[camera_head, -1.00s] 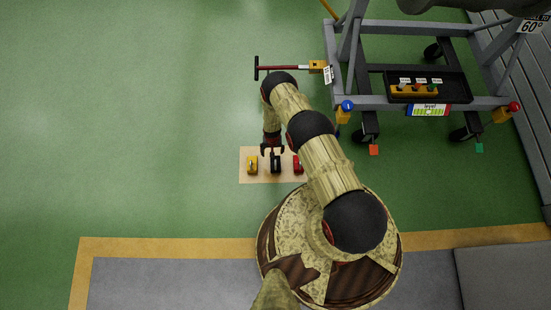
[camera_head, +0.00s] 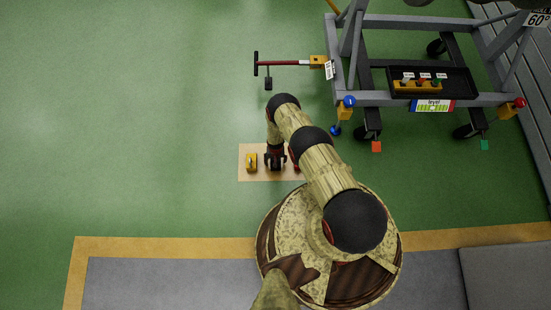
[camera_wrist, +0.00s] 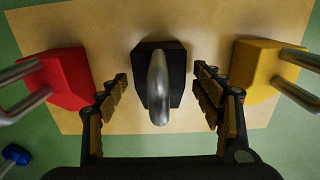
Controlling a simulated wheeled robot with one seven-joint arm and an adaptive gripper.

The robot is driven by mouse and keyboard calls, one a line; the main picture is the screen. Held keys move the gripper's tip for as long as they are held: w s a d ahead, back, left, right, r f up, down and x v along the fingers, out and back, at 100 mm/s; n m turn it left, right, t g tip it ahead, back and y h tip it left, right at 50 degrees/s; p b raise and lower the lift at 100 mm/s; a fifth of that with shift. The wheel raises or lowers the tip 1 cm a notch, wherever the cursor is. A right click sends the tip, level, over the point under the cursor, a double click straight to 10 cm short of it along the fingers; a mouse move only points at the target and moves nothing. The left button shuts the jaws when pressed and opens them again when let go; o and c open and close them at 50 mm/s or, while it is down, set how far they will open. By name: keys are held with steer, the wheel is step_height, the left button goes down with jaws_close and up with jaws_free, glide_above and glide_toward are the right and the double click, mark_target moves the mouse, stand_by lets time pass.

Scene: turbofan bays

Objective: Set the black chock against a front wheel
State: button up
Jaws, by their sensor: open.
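The black chock (camera_wrist: 173,62) sits on a tan board (camera_head: 246,177), between a yellow chock (camera_head: 251,163) and a red chock (camera_wrist: 62,78). It has a grey metal handle (camera_wrist: 158,88). My gripper (camera_wrist: 160,92) is open, its fingers on either side of the black chock's handle with gaps on both sides. In the head view my gripper (camera_head: 275,162) hides most of the black chock, and my arm covers most of the red one. The front wheels of the grey stand are black casters, one at left (camera_head: 369,131) and one at right (camera_head: 466,131).
A tow bar with a red shaft (camera_head: 283,64) projects left from the stand. A black tray (camera_head: 460,86) sits on the stand. Green floor at left is clear.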

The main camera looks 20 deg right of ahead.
steer(key=c, duration=0.3)
steer(key=c, duration=1.3)
